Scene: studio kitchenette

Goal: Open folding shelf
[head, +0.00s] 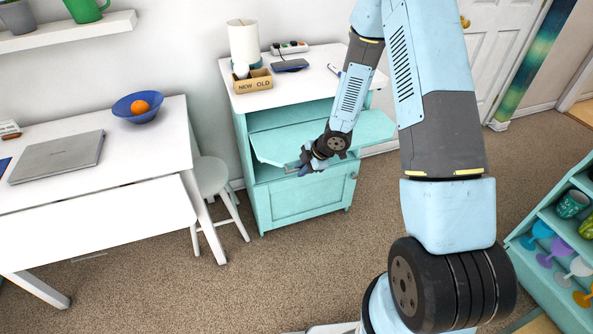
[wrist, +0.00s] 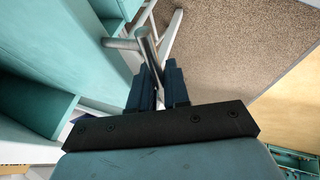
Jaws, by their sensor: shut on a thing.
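The folding shelf (head: 275,148) is a turquoise flap on the front of the turquoise cabinet (head: 300,205). It stands folded out from the cabinet front, below the white top, and looks close to level. My gripper (head: 306,166) is at the flap's front edge. In the wrist view, my gripper's dark fingers (wrist: 157,88) are closed on the flap's silver bar handle (wrist: 149,50). My arm hides part of the flap's right side, and I cannot tell its exact angle.
A white stool (head: 211,178) stands close to the cabinet's left side, beside the white table (head: 150,150). The cabinet top bears a paper roll (head: 243,43), a wooden box (head: 252,82) and a phone (head: 290,65). Carpet (head: 290,275) in front is clear. A turquoise shelf unit with glasses (head: 560,255) stands right.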

